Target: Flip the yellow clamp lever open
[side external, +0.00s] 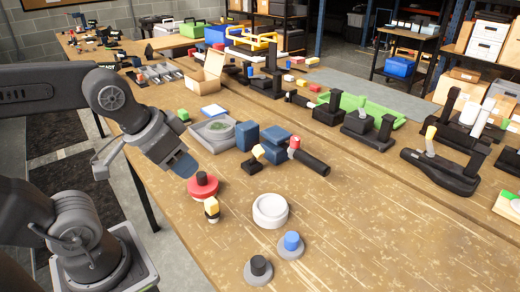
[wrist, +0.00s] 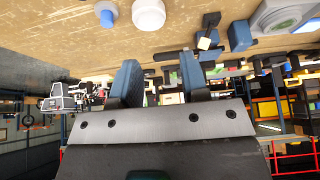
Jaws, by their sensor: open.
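A small lever with a pale yellow top (side external: 258,152) stands tilted on a black base, in front of blue blocks (side external: 277,143). In the wrist view a pale yellow-tipped piece (wrist: 205,41) sits beside a blue block (wrist: 240,36). I cannot tell surely which is the task's clamp lever. My gripper (side external: 182,165), with blue fingers, hangs above the table near the red knob, apart from both pieces. In the wrist view my gripper (wrist: 160,76) is open and empty.
A white round dish (side external: 270,210), a blue knob (side external: 291,242) and a black knob (side external: 258,267) stand nearby. A red-tipped black handle (side external: 309,159) lies behind. The table's right front is clear.

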